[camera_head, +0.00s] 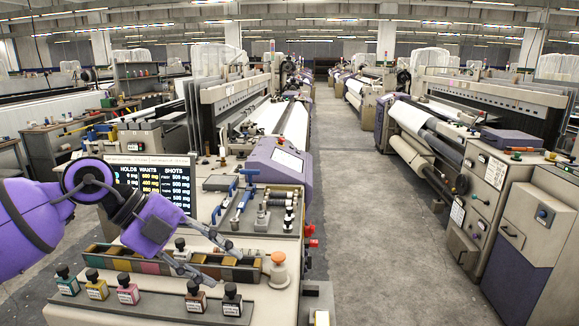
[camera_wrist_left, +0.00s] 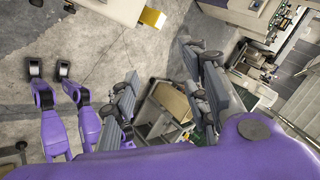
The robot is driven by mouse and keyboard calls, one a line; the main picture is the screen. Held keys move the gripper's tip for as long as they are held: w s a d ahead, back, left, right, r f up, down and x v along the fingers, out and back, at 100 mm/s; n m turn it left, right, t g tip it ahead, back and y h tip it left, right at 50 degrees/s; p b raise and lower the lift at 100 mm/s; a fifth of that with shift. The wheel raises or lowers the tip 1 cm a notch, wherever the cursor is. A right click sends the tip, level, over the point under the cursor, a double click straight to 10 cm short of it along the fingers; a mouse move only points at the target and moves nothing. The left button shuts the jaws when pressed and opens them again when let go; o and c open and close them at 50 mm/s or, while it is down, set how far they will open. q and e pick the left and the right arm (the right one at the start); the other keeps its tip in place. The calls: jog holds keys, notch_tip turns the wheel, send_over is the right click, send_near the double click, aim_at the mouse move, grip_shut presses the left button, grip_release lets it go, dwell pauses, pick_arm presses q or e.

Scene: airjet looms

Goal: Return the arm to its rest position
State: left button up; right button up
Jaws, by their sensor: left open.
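My left arm (camera_head: 28,222), purple with dark joints, comes in from the left in the head view. My left gripper (camera_head: 222,264) is open and empty, its two grey fingers spread above the bench top. The fingers reach over a long tray of coloured compartments (camera_head: 122,265), close to a small bottle with a black cap (camera_head: 180,249). I cannot tell whether they touch anything. In the wrist view the dark fingers of my left gripper (camera_wrist_left: 165,90) stand apart with nothing between them. My right gripper is not seen.
Several small capped bottles (camera_head: 127,290) line the bench's front edge. An orange-topped knob (camera_head: 278,270) stands right of the fingers. A dark screen (camera_head: 150,180) stands behind the gripper. The aisle floor (camera_head: 370,250) is clear.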

pick_arm(q)
jog(key=d+r+t+h, duration=0.3)
jog(key=d+t+h, duration=0.1)
jog(key=d+h, duration=0.5)
jog(key=a+f+n+t+y+p, duration=0.1)
jog(key=a+f+n+t+y, duration=0.25)
jog(key=f+n, duration=0.35)
jog(key=s+a+f+n+t+y, duration=0.1)
jog(key=a+f+n+t+y, duration=0.3)
jog(key=f, duration=0.4)
jog(key=a+f+n+t+y+p, duration=0.1)
jog(key=a+f+n+t+y, duration=0.1)
jog(key=a+f+n+y, duration=0.4)
jog(key=s+f+n+g+y, duration=0.25)
jog(key=s+f+n, duration=0.35)
jog(key=s+f, duration=0.85)
jog(key=s+f+n+g, duration=0.2)
jog(key=s+f, duration=0.3)
jog(key=s, duration=0.4)
jog(key=s+a+f+n+g+y+p, duration=0.1)
jog(key=s+f+n+g, duration=0.1)
jog(key=s+f, duration=0.3)
jog(key=s, duration=0.4)
jog(key=shift+f+p, duration=0.3)
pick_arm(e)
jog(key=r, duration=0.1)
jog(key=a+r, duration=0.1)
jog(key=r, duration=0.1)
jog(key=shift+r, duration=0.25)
